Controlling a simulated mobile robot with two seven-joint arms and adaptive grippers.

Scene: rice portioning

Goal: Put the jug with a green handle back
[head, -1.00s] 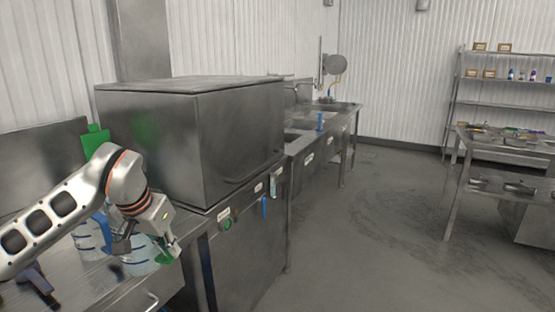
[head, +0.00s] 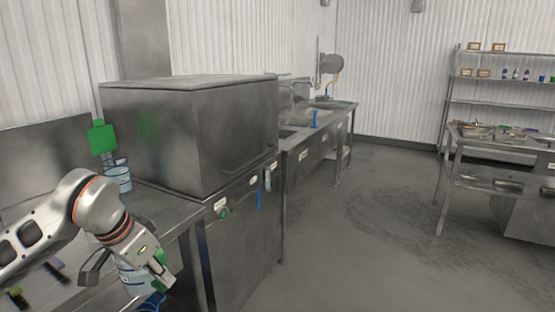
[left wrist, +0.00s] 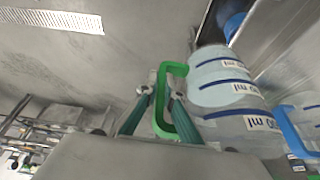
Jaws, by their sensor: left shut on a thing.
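My left gripper (head: 160,272) is shut on the green handle (left wrist: 181,100) of a clear measuring jug. The jug (head: 134,280) hangs at the front edge of the steel counter in the head view, partly hidden by my arm. In the left wrist view, the jug (left wrist: 225,85) shows blue marking lines, and both fingers (left wrist: 157,100) sit around its handle. Whether its base touches anything is hidden. My right gripper is not in view.
Another clear jug (head: 118,177) stands at the back of the counter by a green panel (head: 102,138). A blue-handled jug (left wrist: 300,120) is close beside the held one. A large steel box (head: 195,135) stands to the right. The floor (head: 370,240) is open.

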